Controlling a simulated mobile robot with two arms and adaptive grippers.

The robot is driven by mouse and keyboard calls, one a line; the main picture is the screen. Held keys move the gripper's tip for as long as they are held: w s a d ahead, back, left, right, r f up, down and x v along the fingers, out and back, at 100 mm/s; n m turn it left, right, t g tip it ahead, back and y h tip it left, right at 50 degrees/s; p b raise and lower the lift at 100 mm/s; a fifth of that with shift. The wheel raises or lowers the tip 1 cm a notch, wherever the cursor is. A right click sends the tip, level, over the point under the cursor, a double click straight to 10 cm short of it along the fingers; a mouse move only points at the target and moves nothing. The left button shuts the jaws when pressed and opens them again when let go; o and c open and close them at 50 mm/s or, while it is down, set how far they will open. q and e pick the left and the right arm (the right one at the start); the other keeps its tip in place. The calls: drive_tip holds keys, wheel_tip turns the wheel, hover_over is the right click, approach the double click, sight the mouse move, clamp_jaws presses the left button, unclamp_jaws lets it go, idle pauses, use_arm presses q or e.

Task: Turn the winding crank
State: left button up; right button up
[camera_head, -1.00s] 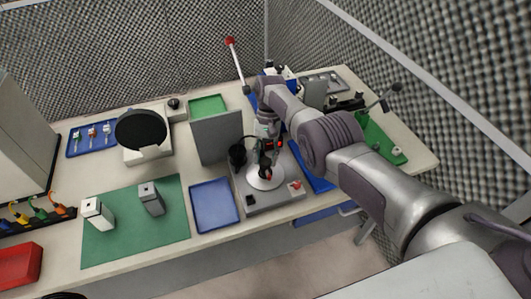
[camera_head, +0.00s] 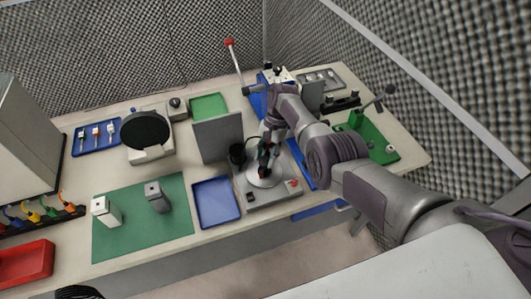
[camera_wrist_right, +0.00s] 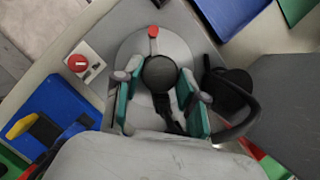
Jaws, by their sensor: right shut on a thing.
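A grey device (camera_head: 284,195) with a pale round disc (camera_head: 252,180) stands on the table in the head view. My right gripper (camera_head: 265,160) points down over this disc. In the right wrist view, its green-padded fingers (camera_wrist_right: 157,95) are closed around a dark round knob (camera_wrist_right: 159,73) above the disc (camera_wrist_right: 128,62). A short red-tipped piece (camera_wrist_right: 153,32) sticks out beyond the knob; I take knob and piece to be the winding crank. My left gripper is not in view.
A black mug (camera_head: 237,154) stands close beside the disc, its handle near a finger in the wrist view. A grey upright panel (camera_head: 218,138) is behind it. A blue tray (camera_head: 216,202) lies to the left. A lever device on a green base (camera_head: 375,137) stands to the right.

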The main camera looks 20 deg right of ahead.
drive_tip(key=shift+m+t+p, duration=0.3)
drive_tip(key=shift+m+p, duration=0.05)
drive_tip(key=shift+m, duration=0.65)
drive_tip(key=shift+s+m+t+y, duration=0.1)
drive_tip(key=shift+m+t+y, duration=0.3)
drive_tip(key=shift+m, duration=0.8)
drive_tip(key=shift+s+m+t, duration=0.1)
drive_tip(key=shift+m+t, duration=0.5)
drive_tip(key=shift+m, duration=0.75)
drive_tip(key=shift+s+m+t, duration=0.1)
drive_tip(key=shift+m+t, duration=0.5)
drive_tip(key=shift+m, duration=0.75)
drive_tip(key=shift+m, duration=0.6)
drive_tip(key=o, duration=1.1)
